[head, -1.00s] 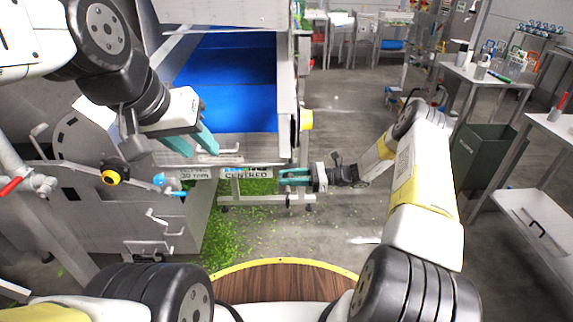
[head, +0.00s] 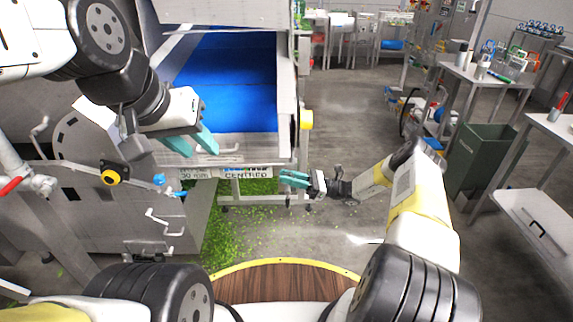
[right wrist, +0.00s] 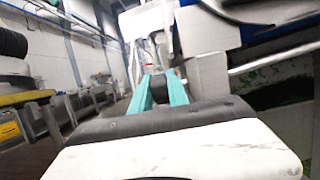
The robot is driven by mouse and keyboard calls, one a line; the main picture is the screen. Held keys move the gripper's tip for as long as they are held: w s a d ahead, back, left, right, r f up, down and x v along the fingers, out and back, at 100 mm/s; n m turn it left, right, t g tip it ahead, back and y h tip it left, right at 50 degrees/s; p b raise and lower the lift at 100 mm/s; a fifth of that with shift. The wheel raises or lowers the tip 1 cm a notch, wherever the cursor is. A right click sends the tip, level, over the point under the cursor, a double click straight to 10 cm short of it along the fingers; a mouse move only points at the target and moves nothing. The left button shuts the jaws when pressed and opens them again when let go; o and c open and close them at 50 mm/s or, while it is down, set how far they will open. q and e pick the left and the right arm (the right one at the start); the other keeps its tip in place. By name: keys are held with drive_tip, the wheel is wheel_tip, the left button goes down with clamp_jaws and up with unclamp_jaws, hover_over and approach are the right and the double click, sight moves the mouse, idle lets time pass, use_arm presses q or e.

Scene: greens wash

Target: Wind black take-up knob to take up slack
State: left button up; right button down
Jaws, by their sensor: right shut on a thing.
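My right gripper (head: 284,179) is at the lower right corner of the conveyor frame, below the blue belt (head: 232,85). In the right wrist view its teal fingers (right wrist: 160,92) are shut on a dark round piece, the black take-up knob (right wrist: 160,86). In the head view the fingers hide the knob. My left gripper (head: 195,146) is open and empty over the near end of the belt, by a metal handle bar.
A yellow-and-black button (head: 111,176) is on the grey housing at left. Green scraps (head: 240,215) litter the floor below. A green bin (head: 478,158) and tables stand at right; the floor between is open.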

drive_tip(key=shift+d+f+y, duration=0.1)
drive_tip(key=shift+y, duration=1.3)
drive_tip(key=c, duration=1.3)
unclamp_jaws()
drive_tip(key=shift+v, duration=3.85)
drive_tip(key=shift+f, duration=0.1)
